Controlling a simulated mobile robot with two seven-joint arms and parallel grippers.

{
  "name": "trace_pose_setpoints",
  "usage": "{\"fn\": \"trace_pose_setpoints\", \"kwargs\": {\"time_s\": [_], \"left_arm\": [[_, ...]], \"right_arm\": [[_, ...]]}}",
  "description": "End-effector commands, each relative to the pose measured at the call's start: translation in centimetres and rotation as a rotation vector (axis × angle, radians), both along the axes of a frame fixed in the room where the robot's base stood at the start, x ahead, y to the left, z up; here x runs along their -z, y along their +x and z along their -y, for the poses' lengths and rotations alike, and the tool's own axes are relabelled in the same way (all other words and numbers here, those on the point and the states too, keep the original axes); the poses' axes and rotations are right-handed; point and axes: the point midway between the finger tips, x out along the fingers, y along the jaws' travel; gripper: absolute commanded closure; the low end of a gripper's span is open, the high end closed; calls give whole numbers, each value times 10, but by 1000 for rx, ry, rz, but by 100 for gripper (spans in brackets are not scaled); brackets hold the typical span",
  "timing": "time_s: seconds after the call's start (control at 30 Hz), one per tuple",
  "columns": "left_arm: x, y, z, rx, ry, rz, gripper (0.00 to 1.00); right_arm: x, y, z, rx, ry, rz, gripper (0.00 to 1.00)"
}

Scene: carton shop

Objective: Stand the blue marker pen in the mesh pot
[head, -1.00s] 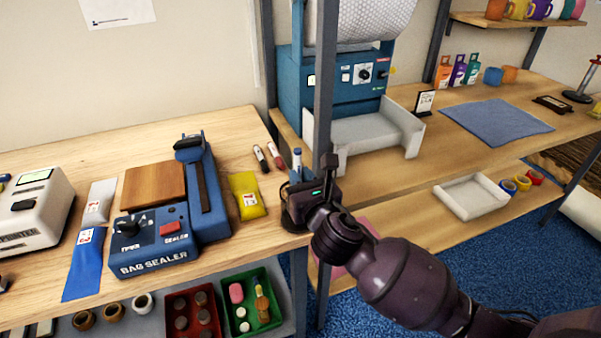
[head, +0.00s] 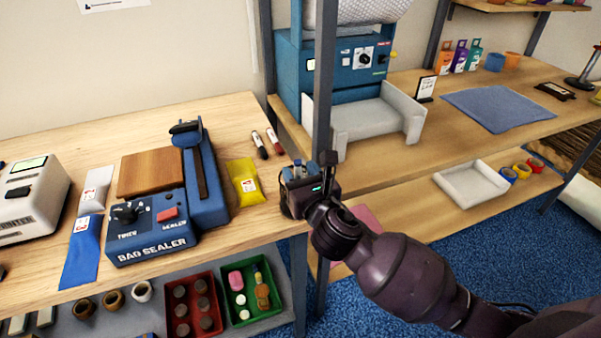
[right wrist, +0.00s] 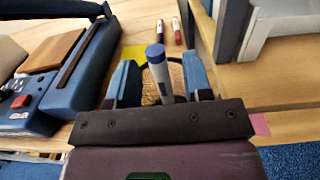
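The blue marker pen (right wrist: 155,53), pale with a blue cap, stands roughly upright between the fingers of my right gripper (right wrist: 160,78) in the right wrist view. Gaps show on both sides of it, so the gripper is open around it. The dark-rimmed mesh pot (right wrist: 177,76) shows behind and around the pen, which appears to be inside the rim; its lower end is hidden by the gripper. In the head view my right gripper (head: 310,172) is at the table's right edge, largely covering the pot (head: 289,207). My left gripper is not in view.
A black marker (head: 259,145) and a red marker (head: 273,140) lie behind the pot. A yellow packet (head: 246,182) and the blue bag sealer (head: 165,215) are to the left. A grey post (head: 322,90) rises close behind my right gripper.

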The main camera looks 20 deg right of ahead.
Motion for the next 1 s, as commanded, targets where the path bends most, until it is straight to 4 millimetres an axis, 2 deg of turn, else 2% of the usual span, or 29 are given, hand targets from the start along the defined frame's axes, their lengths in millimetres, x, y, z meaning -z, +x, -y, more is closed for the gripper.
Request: {"fn": "trace_pose_setpoints", "kwargs": {"time_s": [0.37,0.47,0.8,1.0], "left_arm": [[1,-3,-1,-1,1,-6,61],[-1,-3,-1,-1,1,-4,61],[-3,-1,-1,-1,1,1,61],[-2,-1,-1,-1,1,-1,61]], "right_arm": [[0,-6,0,0,0,-1,54],[0,-18,1,0,0,-1,54],[0,-79,4,0,0,-3,54],[0,-101,4,0,1,-1,54]]}}
